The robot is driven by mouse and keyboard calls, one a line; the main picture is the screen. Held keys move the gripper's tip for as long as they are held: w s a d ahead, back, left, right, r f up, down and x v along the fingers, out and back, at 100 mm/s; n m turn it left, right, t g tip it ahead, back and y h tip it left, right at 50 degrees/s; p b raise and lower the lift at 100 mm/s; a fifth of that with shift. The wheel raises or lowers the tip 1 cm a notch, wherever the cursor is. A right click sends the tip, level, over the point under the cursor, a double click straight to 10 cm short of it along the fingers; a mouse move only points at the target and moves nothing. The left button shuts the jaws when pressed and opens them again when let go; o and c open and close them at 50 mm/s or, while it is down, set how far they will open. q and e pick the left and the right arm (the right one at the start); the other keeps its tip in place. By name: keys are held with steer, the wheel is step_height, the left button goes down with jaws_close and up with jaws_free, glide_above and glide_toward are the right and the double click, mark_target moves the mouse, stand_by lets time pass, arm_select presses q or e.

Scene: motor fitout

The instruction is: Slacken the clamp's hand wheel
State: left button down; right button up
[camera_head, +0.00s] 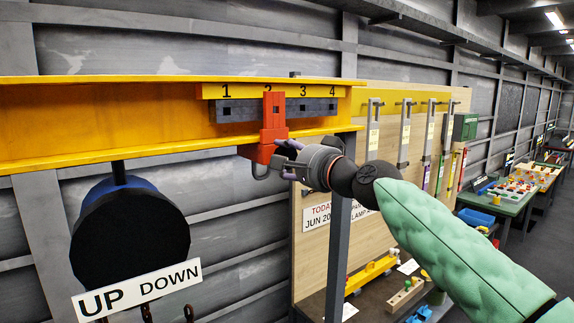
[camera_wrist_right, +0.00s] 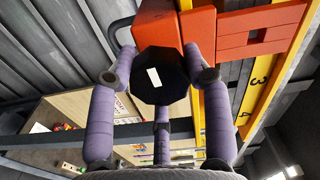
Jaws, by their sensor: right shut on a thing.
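The orange-red clamp (camera_head: 272,118) hangs on the yellow beam at the grey notched bar, at number 2, with a grey hook below it. Its dark many-sided hand wheel (camera_wrist_right: 162,88) faces the right wrist camera and carries a white mark. My left gripper is in neither view.
The yellow beam (camera_head: 110,128) runs across the left, with numbers 1 to 4 above the grey bar (camera_head: 235,110). A dark round hoist body (camera_head: 130,240) with an UP DOWN sign (camera_head: 137,290) hangs below. A wooden tool board (camera_head: 390,140) stands behind my right arm.

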steer(key=n, duration=0.2)
steer(key=n+b, duration=0.2)
steer(key=n, duration=0.1)
steer(key=shift+d+r+n, duration=0.15)
steer(key=shift+r+n, duration=0.15)
steer(key=n+b, duration=0.1)
steer(key=n, duration=0.1)
steer(key=r+n+b, duration=0.1)
steer(key=n, duration=0.2)
steer(key=shift+s+d, duration=0.15)
steer(key=shift+s, duration=0.05)
steer(key=shift+n, duration=0.3)
steer(key=o, duration=1.1)
steer(key=shift+w, duration=0.2)
steer(key=shift+o, duration=0.2)
steer(key=shift+w+a+f, duration=0.1)
steer(key=shift+a+f, duration=0.05)
steer(key=shift+a, duration=0.15)
steer(key=shift+s+f, duration=0.1)
steer(key=shift+s, duration=0.1)
steer(key=shift+d, duration=0.1)
